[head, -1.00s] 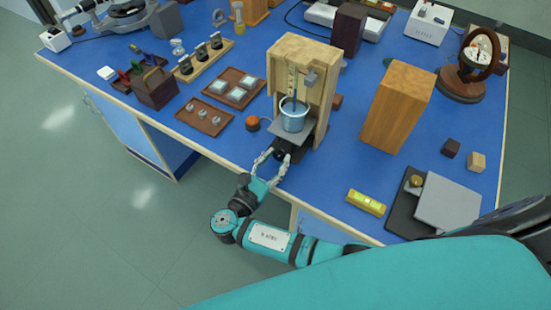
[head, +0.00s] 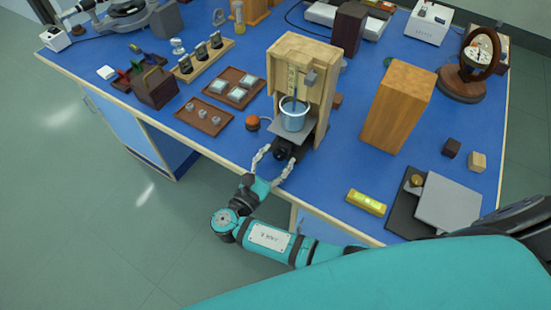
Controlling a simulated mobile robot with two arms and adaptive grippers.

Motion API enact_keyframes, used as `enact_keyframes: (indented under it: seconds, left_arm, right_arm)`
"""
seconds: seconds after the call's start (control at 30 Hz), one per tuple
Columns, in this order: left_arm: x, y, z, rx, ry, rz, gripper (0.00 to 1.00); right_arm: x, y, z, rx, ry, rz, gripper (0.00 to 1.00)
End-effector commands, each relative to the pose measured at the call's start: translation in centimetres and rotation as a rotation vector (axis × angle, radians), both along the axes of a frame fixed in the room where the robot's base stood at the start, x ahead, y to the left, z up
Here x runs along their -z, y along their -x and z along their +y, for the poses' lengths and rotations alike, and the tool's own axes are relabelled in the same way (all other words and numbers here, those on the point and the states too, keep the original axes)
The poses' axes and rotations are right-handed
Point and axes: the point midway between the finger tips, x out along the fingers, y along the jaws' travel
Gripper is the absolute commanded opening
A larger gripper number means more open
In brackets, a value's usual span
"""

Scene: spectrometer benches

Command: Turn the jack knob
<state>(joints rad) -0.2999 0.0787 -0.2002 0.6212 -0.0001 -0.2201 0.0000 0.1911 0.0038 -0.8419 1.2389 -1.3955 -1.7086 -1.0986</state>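The jack's dark knob (head: 282,153) faces the table's front edge, at the foot of a wooden stand (head: 322,85). The jack's grey top plate (head: 309,126) carries a blue-tinted beaker (head: 294,115) of liquid, with a thin rod hanging into it. My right gripper (head: 274,163) is at the front edge, its two fingers spread apart and pointing at the knob. The fingertips lie to either side of the knob's front, with a visible gap; I cannot tell whether they reach around it. The jack's body is mostly hidden in shadow. My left gripper is out of view.
An orange-topped button (head: 252,123) sits just left of the jack. Brown trays (head: 190,115) lie further left. A wooden block (head: 397,107) stands to the right, with a yellow level (head: 366,203) near the front edge. The blue tabletop between them is clear.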

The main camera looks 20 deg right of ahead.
Motion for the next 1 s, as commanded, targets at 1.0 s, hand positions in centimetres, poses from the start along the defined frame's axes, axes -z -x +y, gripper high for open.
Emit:
enact_keyframes:
  seconds: [1.0]
  left_arm:
    - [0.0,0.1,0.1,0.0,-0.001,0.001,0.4]
  right_arm:
    - [0.1,4.6,5.9,0.0,0.001,0.001,0.57]
